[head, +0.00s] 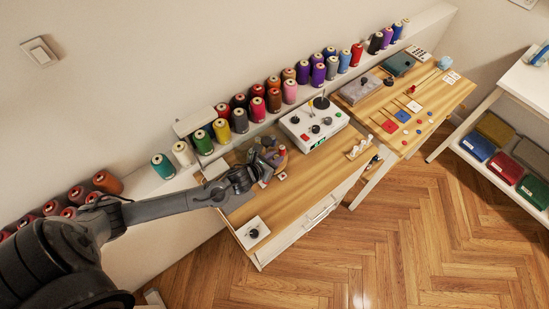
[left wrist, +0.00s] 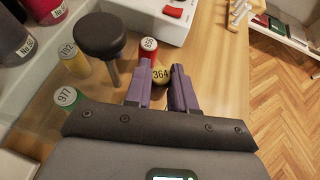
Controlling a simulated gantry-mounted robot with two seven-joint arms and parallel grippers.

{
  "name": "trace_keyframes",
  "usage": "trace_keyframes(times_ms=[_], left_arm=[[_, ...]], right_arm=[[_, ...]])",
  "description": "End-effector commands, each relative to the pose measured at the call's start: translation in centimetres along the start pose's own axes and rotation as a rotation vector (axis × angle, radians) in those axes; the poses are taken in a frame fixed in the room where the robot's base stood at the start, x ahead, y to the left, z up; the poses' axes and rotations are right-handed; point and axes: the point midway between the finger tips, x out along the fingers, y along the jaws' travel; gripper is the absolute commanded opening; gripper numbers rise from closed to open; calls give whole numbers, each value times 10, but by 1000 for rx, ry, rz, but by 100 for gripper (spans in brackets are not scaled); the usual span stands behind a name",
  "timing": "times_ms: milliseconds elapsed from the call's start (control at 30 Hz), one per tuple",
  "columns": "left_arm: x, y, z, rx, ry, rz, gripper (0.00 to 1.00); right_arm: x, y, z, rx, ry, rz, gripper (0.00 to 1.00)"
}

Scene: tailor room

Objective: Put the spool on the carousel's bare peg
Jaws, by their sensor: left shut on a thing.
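My left gripper (head: 270,160) is over the wooden desk, at the carousel beside the wall shelf. In the left wrist view its two purple fingers (left wrist: 164,88) are shut on a small spool with a yellow top marked 364 (left wrist: 160,74). The carousel's dark round knob (left wrist: 100,35) stands on a post to the left. Around it are a red spool (left wrist: 149,46), just beyond the held one, a yellow spool (left wrist: 76,62) and a green spool (left wrist: 66,98). I cannot make out the bare peg; the fingers and palm hide part of the carousel. My right gripper is not in view.
A white control box (head: 314,124) stands behind the carousel. Large thread cones, such as a green one (head: 203,143), line the shelf along the wall. A small rack with white pegs (head: 358,150) is at the right edge. The desk's front middle is clear.

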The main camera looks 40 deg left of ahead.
Motion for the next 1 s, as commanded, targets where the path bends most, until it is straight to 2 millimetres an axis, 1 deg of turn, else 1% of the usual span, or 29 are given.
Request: trace_keyframes(times_ms=[600,633,800,1000], left_arm=[[7,0,-12,0,-1,0,0],[6,0,-12,0,-1,0,27],[6,0,-12,0,-1,0,53],[6,0,-12,0,0,1,54]], right_arm=[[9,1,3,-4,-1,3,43],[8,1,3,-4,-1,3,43],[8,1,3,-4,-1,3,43],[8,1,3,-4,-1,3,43]])
